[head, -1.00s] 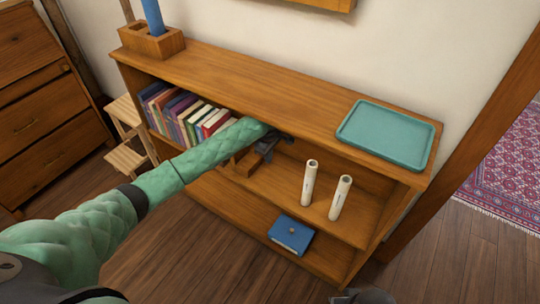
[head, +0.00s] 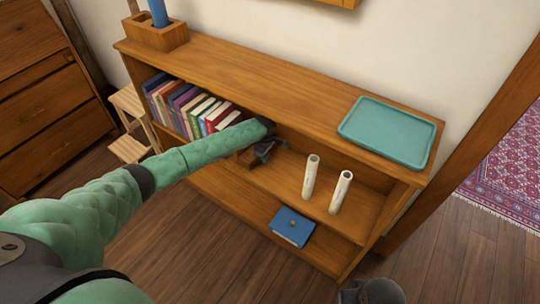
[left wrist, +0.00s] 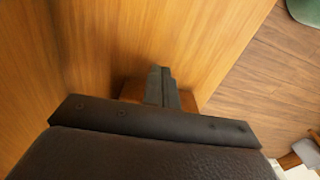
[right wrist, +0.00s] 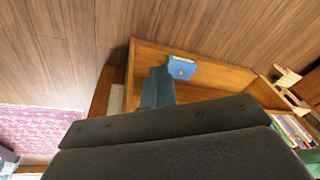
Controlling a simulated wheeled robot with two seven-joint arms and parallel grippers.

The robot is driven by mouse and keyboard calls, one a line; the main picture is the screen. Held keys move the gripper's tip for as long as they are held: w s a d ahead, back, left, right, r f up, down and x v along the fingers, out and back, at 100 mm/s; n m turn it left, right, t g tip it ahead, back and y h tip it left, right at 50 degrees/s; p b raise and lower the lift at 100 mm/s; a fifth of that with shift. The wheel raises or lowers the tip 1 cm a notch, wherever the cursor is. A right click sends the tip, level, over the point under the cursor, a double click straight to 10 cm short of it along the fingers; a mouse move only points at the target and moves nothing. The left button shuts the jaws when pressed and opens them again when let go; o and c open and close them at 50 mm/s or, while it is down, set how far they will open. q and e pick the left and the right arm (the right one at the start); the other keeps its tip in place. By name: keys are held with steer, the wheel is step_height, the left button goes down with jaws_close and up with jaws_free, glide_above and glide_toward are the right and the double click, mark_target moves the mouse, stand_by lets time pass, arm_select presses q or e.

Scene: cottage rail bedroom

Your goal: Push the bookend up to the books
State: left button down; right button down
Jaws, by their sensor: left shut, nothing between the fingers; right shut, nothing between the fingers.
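The books (head: 190,108) stand in a row at the left of the upper shelf, the rightmost ones leaning. They also show in the right wrist view (right wrist: 292,130). The bookend (head: 243,158), a brown wooden piece, is on the same shelf right of the books, mostly hidden by my left arm and gripper. My left gripper (head: 262,155) is shut and empty, close at the bookend's right side. In the left wrist view the bookend (left wrist: 130,89) shows behind the shut fingers (left wrist: 161,84); contact is unclear. My right gripper (right wrist: 158,86) is shut and empty, outside the bookcase.
Two white cylinders (head: 311,177) (head: 341,192) stand on the upper shelf right of my left gripper. A blue box (head: 292,227) lies on the bottom shelf. A teal tray (head: 390,132) and a wooden holder (head: 153,38) are on the bookcase top (head: 260,88).

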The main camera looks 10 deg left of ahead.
mark_target(249, 148)
arm_select(q)
steer(key=shift+w+a, duration=0.2)
steer(key=shift+a, duration=0.6)
arm_select(e)
steer(key=shift+s+d+r, duration=0.2)
steer(key=shift+d+r, duration=0.05)
steer(key=shift+r, duration=0.05)
steer(key=shift+s+a, duration=0.1)
